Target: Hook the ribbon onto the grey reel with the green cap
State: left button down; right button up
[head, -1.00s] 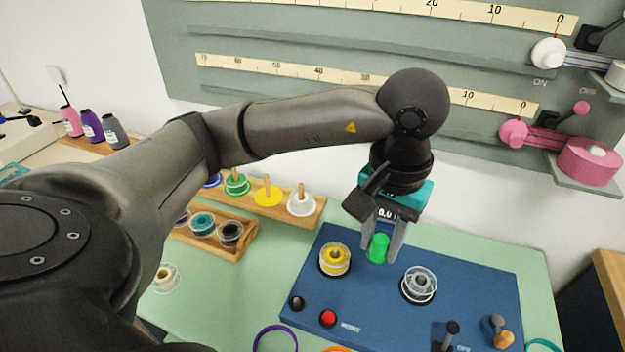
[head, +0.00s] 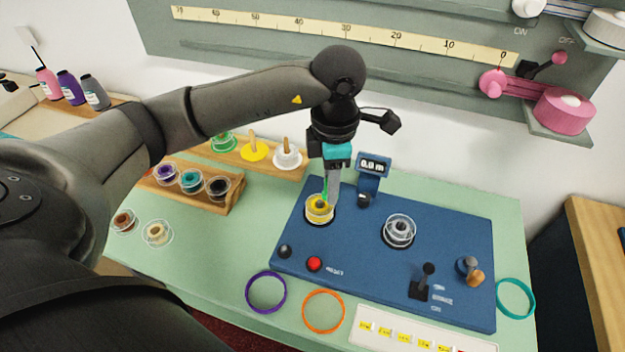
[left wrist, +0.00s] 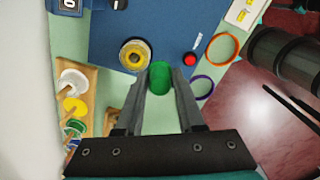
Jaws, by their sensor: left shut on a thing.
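My left gripper (head: 328,192) points down by the yellow reel (head: 319,209) on the blue panel. It is shut on a green cap, which shows between the fingertips in the left wrist view (left wrist: 160,75). In the head view the fingers mostly hide the cap. The yellow reel also shows in the left wrist view (left wrist: 134,55), just beyond the cap; I cannot tell whether they touch. The grey reel (head: 400,231) stands on the panel to the right, clear of the gripper. No loose ribbon strand can be made out. My right gripper is not in view.
A small display (head: 372,166) stands behind the panel's reels. A red button (head: 314,264) and a black lever (head: 424,279) are at the front. Purple (head: 266,292) and orange (head: 323,311) rings lie before the panel. A wooden spool rack (head: 233,203) is left.

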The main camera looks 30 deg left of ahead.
aim_at(312, 213)
pick_arm(q)
jog(key=a+f+n, duration=0.1)
jog(key=n, duration=0.4)
jog(key=a+f+n, duration=0.1)
jog(key=a+n, duration=0.1)
jog(key=n, duration=0.3)
jog(key=w+a+f+n+p, duration=0.1)
jog(key=f+n, duration=0.1)
jog(key=n, duration=0.3)
jog(key=shift+a, duration=0.2)
jog(key=shift+f+b, duration=2.05)
jog(key=shift+f, duration=0.55)
jog(key=shift+s+f+b, duration=0.1)
jog(key=shift+f+b, duration=0.25)
jog(key=shift+f, duration=0.25)
jog(key=shift+r+p, duration=2.15)
jog(key=shift+r, duration=0.5)
